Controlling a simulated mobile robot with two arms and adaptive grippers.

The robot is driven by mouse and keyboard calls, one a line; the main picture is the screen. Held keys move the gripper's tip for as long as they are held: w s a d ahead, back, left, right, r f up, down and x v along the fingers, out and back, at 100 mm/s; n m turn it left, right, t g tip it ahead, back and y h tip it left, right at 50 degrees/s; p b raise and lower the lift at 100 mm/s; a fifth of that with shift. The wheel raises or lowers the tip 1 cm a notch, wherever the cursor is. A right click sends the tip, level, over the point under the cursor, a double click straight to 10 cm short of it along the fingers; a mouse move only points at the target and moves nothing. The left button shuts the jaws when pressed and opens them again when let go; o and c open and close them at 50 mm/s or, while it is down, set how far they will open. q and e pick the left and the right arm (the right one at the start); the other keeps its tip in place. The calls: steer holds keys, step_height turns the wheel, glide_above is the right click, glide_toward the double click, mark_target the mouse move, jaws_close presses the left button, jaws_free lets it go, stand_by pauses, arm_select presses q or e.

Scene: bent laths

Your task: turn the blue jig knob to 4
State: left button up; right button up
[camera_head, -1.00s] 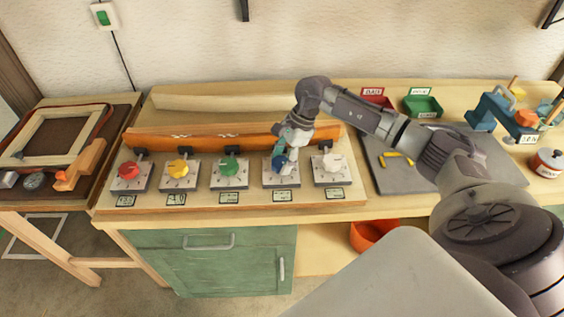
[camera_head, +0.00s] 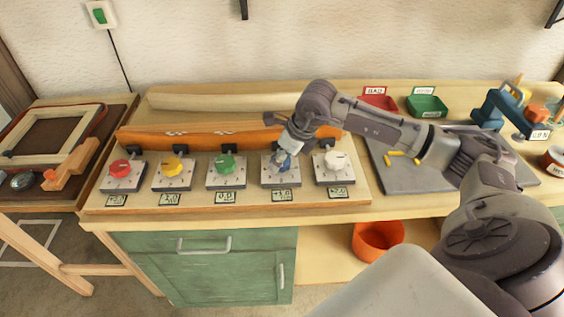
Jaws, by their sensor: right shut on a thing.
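The blue jig knob (camera_head: 282,164) is on the fourth plate from the left in the row on the wooden jig board. My right gripper (camera_head: 285,158) comes down on it from above and is shut on it, hiding much of the knob and its pointer. The small display (camera_head: 282,195) below the blue knob seems to start with a sign, but its digits are too small to read surely. My left gripper is not in view.
Red (camera_head: 121,168), yellow (camera_head: 173,166) and green (camera_head: 225,164) knobs stand to the left, a white knob (camera_head: 336,161) close on the right. An orange bent lath (camera_head: 190,138) runs behind them. A grey mat (camera_head: 430,180) and red and green bins lie to the right.

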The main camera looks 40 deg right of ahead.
steer(key=m+h+b, duration=0.1)
steer(key=m+b, duration=0.1)
steer(key=m, duration=0.1)
steer(key=m+h+b, duration=0.1)
steer(key=m+b, duration=0.1)
steer(key=m, duration=0.1)
steer(key=shift+a+f+m+h, duration=0.1)
steer(key=shift+a+m+h, duration=0.05)
steer(key=shift+m+h, duration=0.15)
steer(key=m+h+b, duration=0.1)
steer(key=m, duration=0.1)
steer(key=shift+m, duration=0.3)
steer(key=m+h+b, duration=0.1)
steer(key=m, duration=0.1)
steer(key=shift+a+m, duration=0.1)
steer(key=shift+m, duration=0.3)
steer(key=shift+w+r+m+g+h, duration=0.1)
steer(key=shift+r+m+g+h, duration=0.2)
steer(key=shift+m, duration=0.6)
steer(key=shift+m+g+p, duration=0.3)
steer(key=shift+m+g, duration=0.1)
steer(key=shift+m, duration=0.5)
steer(key=m+g+h+p, duration=0.1)
steer(key=m+p, duration=0.1)
steer(key=m, duration=0.1)
steer(key=shift+p, duration=0.3)
steer(key=shift+f+m+g+p, duration=0.15)
steer(key=shift+m+g+p, duration=0.25)
steer(key=shift+m+p, duration=0.45)
